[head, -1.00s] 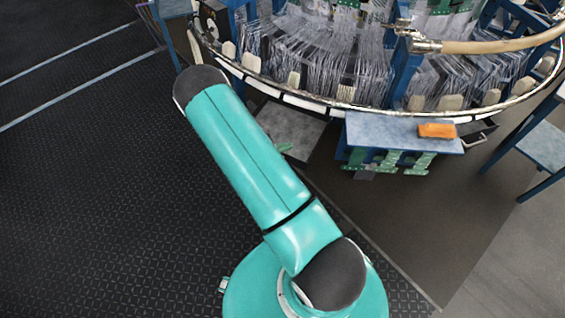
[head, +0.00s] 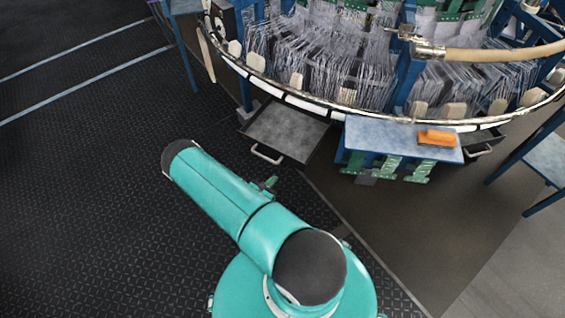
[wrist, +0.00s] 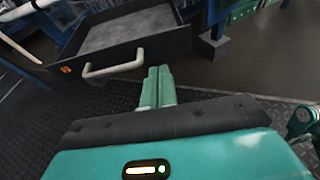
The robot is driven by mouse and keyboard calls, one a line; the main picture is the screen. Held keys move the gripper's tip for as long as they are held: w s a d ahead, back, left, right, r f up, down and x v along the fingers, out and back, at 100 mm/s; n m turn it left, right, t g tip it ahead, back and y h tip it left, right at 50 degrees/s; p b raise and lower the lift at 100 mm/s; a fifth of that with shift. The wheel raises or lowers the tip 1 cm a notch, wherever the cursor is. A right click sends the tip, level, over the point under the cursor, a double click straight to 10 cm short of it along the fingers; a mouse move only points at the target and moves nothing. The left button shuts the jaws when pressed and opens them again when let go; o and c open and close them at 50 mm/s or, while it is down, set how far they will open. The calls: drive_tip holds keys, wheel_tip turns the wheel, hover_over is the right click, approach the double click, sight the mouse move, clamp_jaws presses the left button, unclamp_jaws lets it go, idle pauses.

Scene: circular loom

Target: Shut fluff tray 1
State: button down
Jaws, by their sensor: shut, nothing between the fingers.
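A grey open tray (head: 286,131) sticks out from under the loom's left side in the head view, its pale bar handle (head: 267,154) facing me. In the wrist view the same dark-walled tray (wrist: 125,32) fills the top left, with its handle (wrist: 113,65) and a small orange mark on the front. I cannot read a number on it. My gripper (wrist: 160,72) is shut and empty, just in front of the tray front and right of the handle; I see no clear contact. In the head view its green fingertips (head: 268,183) show beyond my arm, below the tray.
A second dark tray (head: 482,142) with a handle sits at the right, under the loom rim (head: 300,100). Between them stands a blue-topped step (head: 385,138) with an orange block (head: 437,137) on it. Dark floor (head: 80,200) is clear at the left.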

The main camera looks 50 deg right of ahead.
approach(292, 158)
drive_tip(key=x, duration=0.5)
drive_tip(key=shift+d+f, duration=0.15)
drive_tip(key=shift+w+d, duration=0.1)
drive_tip(key=shift+d, duration=0.45)
